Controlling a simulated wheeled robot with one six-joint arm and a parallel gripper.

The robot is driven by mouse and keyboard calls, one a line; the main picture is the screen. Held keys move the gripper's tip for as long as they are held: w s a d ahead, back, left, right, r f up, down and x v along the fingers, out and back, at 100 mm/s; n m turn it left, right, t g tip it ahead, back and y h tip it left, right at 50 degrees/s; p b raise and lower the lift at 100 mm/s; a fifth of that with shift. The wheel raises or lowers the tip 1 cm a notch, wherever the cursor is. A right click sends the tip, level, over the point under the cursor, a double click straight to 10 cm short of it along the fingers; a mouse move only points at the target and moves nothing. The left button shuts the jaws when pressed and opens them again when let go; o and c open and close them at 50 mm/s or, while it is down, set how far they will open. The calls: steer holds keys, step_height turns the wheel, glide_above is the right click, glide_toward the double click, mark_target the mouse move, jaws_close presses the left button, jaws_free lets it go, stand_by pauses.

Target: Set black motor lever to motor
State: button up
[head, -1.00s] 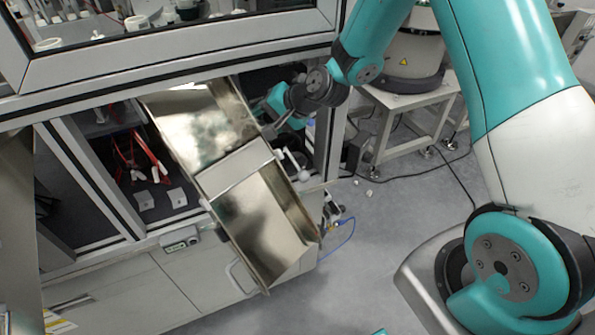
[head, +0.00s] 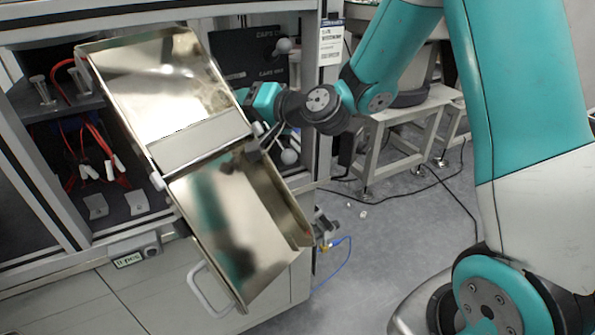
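My arm reaches in from the right, and its dark wrist ends beside the upper right edge of a shiny metal chute (head: 190,145). My gripper (head: 262,128) is small and partly hidden there; its fingers cannot be made out. Beside it, white rods lead to a grey ball knob (head: 289,157), and a second grey ball knob (head: 283,46) shows higher up, in front of a black panel (head: 245,58) with lettering. I cannot pick out a black motor lever or a motor for sure.
The chute sticks out from the cabinet frame, close to my wrist. Red-handled tools (head: 97,150) and grey blocks (head: 96,206) are in the cabinet at left. A cabinet handle (head: 205,292) is below. A metal stand (head: 400,122) stands behind my arm. Floor at right is open, with cables.

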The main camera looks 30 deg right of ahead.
steer(key=b+v, duration=0.9)
steer(key=v, duration=0.8)
steer(key=s+a+r+n+g+h+p, duration=0.1)
steer(key=s+a+r+n+g+p, duration=0.2)
steer(key=p, duration=0.6)
steer(key=s+a+r+n+g+h+p, duration=0.1)
steer(key=s+a+r+n+g+p, duration=0.2)
steer(key=s+a+n+g+p, duration=0.5)
steer(key=shift+s+a+r+g+p, duration=0.35)
steer(key=shift+s+a+g, duration=0.45)
steer(key=shift+s, duration=1.1)
